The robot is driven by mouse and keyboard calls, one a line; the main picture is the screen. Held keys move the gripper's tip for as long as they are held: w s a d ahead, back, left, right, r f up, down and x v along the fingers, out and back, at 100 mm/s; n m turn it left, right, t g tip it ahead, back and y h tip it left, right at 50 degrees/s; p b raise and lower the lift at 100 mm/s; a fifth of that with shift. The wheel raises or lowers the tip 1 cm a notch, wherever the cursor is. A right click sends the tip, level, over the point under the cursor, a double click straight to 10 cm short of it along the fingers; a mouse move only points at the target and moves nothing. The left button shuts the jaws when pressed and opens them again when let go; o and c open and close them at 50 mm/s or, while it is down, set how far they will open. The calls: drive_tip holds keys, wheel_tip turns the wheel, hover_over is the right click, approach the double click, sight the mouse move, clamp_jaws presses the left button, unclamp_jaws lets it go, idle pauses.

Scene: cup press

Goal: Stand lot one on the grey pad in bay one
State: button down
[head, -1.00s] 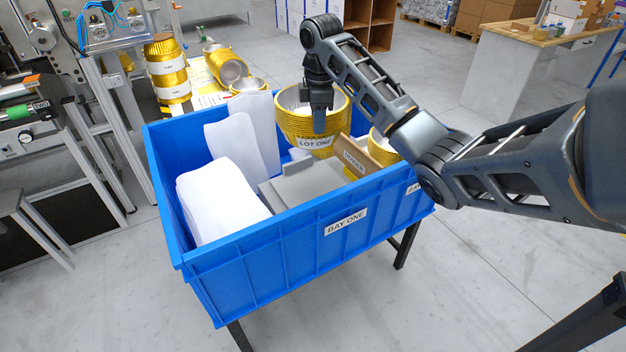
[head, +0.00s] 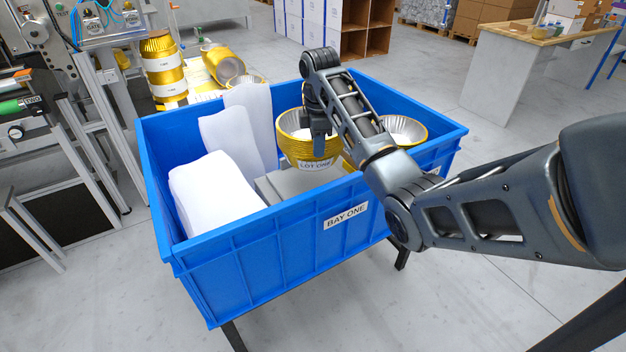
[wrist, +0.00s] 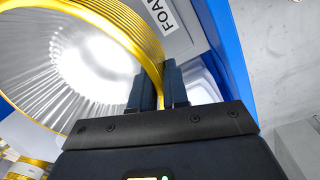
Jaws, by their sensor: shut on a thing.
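Lot one (head: 311,152), a nested stack of gold foil cups with silver insides and a "LOT ONE" label, hangs upright inside the blue bin. In the wrist view, the two dark fingers of my gripper (wrist: 158,90) pinch the gold rims of lot one (wrist: 125,22). The grey pad (head: 272,186) lies in bay one, below and left of the stack, partly hidden by the bin's front wall and the stack. I cannot tell whether the stack touches the pad.
The blue bin (head: 255,262) has high walls and a "BAY ONE" label. White sheets (head: 215,195) fill its left side. Another foil stack (head: 405,131) stands to the right, partly behind my arm. More foil cups (head: 163,68) stand on a bench behind.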

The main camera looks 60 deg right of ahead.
wheel_tip(320, 180, down, 10)
drive_tip(key=shift+f+p, duration=0.2)
drive_tip(key=shift+p, duration=0.1)
idle(0.3)
drive_tip(key=c, duration=1.1)
unclamp_jaws()
drive_tip(key=shift+r, duration=0.1)
drive_tip(key=r, duration=1.2)
drive_tip(key=shift+s+a, duration=0.2)
drive_tip(key=shift+a, duration=0.1)
drive_tip(key=shift+f, duration=0.1)
